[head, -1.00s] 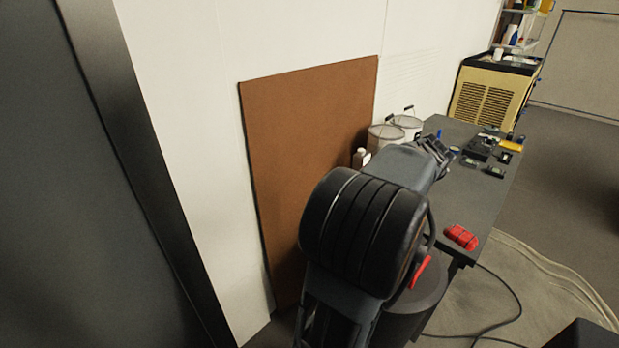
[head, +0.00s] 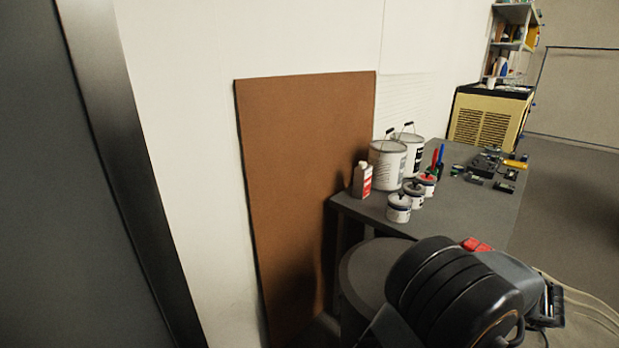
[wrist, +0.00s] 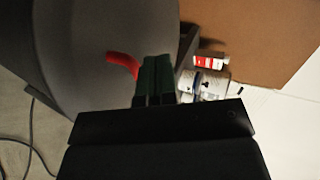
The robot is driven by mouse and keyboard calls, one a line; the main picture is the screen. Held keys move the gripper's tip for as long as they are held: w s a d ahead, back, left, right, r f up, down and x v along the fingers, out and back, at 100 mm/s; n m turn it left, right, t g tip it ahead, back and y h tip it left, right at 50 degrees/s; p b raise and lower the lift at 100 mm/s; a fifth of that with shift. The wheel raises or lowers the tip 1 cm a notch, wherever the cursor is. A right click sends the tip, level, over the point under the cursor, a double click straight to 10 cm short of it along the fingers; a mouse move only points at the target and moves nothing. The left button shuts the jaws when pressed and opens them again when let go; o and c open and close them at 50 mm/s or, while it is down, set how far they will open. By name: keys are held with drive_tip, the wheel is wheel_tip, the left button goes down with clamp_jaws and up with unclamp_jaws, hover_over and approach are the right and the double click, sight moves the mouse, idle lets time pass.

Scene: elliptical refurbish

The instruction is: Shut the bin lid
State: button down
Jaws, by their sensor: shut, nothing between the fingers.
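The bin (head: 356,290) is a dark grey round body at the front end of the table, partly hidden behind my arm in the head view. In the wrist view a large curved grey surface (wrist: 85,45), which looks like the bin, fills the upper left. A short red curved piece (wrist: 122,62) shows against it, just left of my fingers. I cannot tell from these views how far the lid is open. My gripper (wrist: 156,62) is shut and empty. It also shows in the head view (head: 552,303), right of the bin.
The grey table (head: 465,212) holds white paint buckets (head: 388,165), small cans, a red-and-white bottle (head: 362,180) and several dark parts. A red item (head: 477,244) is partly behind my arm. A brown board (head: 300,180) leans on the wall. A cable (wrist: 40,110) lies on the floor.

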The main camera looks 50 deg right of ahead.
drive_tip(key=shift+s+f+b, duration=0.2)
drive_tip(key=shift+f, duration=0.45)
drive_tip(key=shift+s+f+b, duration=0.2)
drive_tip(key=shift+f, duration=0.45)
